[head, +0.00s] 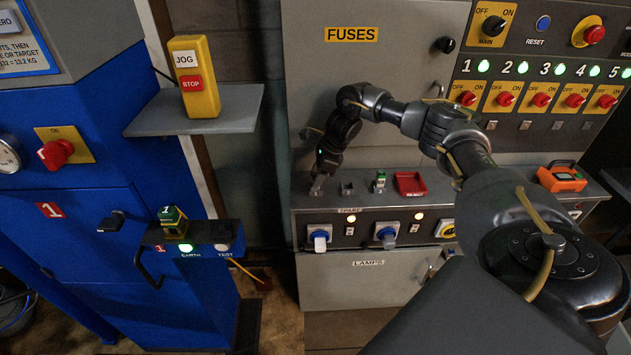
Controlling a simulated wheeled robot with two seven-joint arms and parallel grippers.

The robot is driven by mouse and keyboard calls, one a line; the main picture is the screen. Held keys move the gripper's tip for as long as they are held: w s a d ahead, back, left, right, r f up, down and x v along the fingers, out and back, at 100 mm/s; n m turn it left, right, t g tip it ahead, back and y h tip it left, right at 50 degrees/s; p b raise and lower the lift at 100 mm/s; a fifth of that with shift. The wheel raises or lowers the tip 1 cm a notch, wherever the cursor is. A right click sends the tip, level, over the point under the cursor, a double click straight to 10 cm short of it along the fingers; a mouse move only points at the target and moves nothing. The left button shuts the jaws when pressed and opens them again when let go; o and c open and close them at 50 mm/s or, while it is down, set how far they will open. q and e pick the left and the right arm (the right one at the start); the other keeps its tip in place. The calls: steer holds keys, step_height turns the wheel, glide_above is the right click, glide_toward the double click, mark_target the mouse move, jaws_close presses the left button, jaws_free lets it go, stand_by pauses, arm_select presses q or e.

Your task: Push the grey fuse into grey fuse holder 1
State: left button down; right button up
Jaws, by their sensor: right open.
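My right gripper (318,187) reaches down at the left end of the grey ledge (450,183) under the FUSES panel (352,80). It is open, and its fingertips are small and dark against the ledge. I cannot tell whether a fuse stands between them. A small dark grey piece (347,188) stands just right of the gripper, apart from it; I cannot tell whether it is a fuse or a holder. I cannot make out the grey fuse or grey fuse holder 1 for certain. My left gripper is not in view.
A green and white piece (380,180), a red tray (411,184) and an orange device (561,178) stand further right on the ledge. Blue knobs (320,237) are below. A yellow JOG/STOP box (194,78) and a blue cabinet (85,240) are left.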

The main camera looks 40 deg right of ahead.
steer(key=shift+f, duration=0.2)
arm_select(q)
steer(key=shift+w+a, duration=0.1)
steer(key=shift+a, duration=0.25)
arm_select(e)
jaws_close()
steer(key=shift+r, duration=0.15)
